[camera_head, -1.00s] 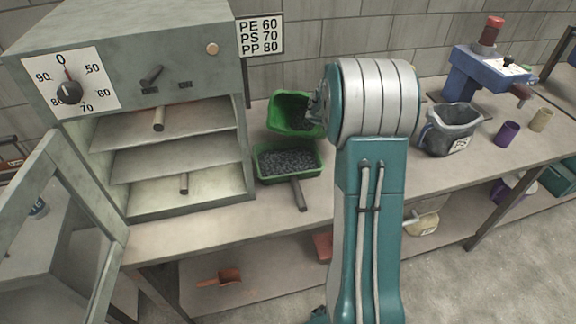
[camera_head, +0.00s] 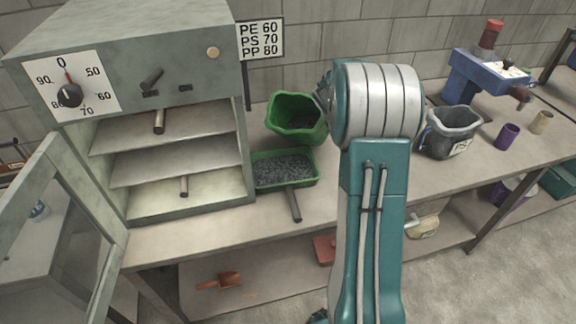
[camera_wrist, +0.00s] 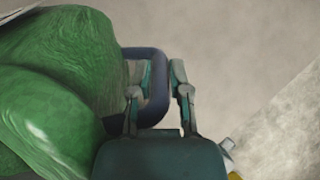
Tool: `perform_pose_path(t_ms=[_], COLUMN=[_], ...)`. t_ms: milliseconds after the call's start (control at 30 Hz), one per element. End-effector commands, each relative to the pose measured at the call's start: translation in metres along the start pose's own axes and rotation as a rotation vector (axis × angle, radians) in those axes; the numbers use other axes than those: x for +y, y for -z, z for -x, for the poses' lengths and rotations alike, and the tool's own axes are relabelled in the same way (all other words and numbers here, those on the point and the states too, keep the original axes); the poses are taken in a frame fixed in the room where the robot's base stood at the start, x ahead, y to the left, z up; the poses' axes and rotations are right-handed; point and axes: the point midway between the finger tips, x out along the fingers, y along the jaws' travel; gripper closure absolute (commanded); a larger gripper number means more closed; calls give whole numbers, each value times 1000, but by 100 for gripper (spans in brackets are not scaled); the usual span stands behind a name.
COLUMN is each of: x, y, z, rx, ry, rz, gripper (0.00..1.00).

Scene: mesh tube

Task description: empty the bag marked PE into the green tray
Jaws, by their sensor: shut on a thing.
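A green bag (camera_head: 297,126) is at the back of the bench, behind the green tray, its dark green inside showing through the open mouth. No PE mark can be read on it. The green tray (camera_head: 316,181) stands on the bench in front of the bag, with a layer of dark grey pellets in it and a grey handle towards the front. My gripper (camera_wrist: 160,92) is shut on the dark loop handle of the green bag (camera_wrist: 62,75) in the wrist view. In the head view my arm mostly hides the gripper.
An oven (camera_head: 130,60) with empty shelves and an open door (camera_head: 50,215) stands left. A PE/PS/PP sign (camera_head: 261,39) is behind. Right are a grey bag marked PS (camera_head: 452,128), a blue machine (camera_head: 478,85) and two cups (camera_head: 507,136). The bench's front strip is clear.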

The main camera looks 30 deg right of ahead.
Motion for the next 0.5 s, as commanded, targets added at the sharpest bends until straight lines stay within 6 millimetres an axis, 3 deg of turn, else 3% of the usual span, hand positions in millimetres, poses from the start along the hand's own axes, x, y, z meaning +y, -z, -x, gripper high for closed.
perform_pose_path(t_ms=[500], x=[0], y=[-12], z=[-9], rx=[188], ry=[-36], rz=[38], gripper=[100])
